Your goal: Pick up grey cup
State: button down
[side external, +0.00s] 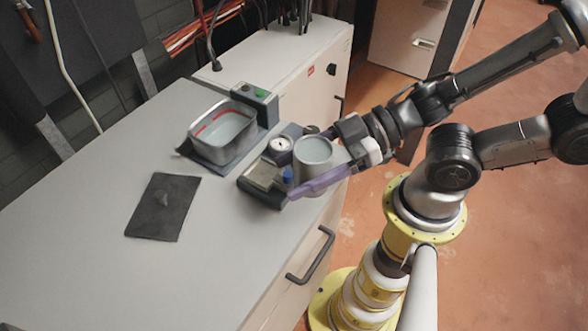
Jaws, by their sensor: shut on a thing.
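The grey cup (314,158) is at the right edge of the grey worktop, upright, with its opening facing up and a pale grey inside. My gripper (292,174) reaches in from the right with its purple fingers on either side of the cup, shut on it. The near finger runs across the cup's lower front and hides part of it. I cannot tell whether the cup's base touches the surface below.
A device with a gauge (279,146) and a blue knob stands just left of the cup. Behind it are a metal basin (222,134) and a box with a green button (257,100). A dark mat (162,207) lies left. The front worktop (110,275) is clear.

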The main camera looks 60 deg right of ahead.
jog(key=shift+s+d+r, duration=0.15)
jog(key=shift+s+d, duration=0.05)
jog(key=shift+d, duration=0.05)
dwell(0.6)
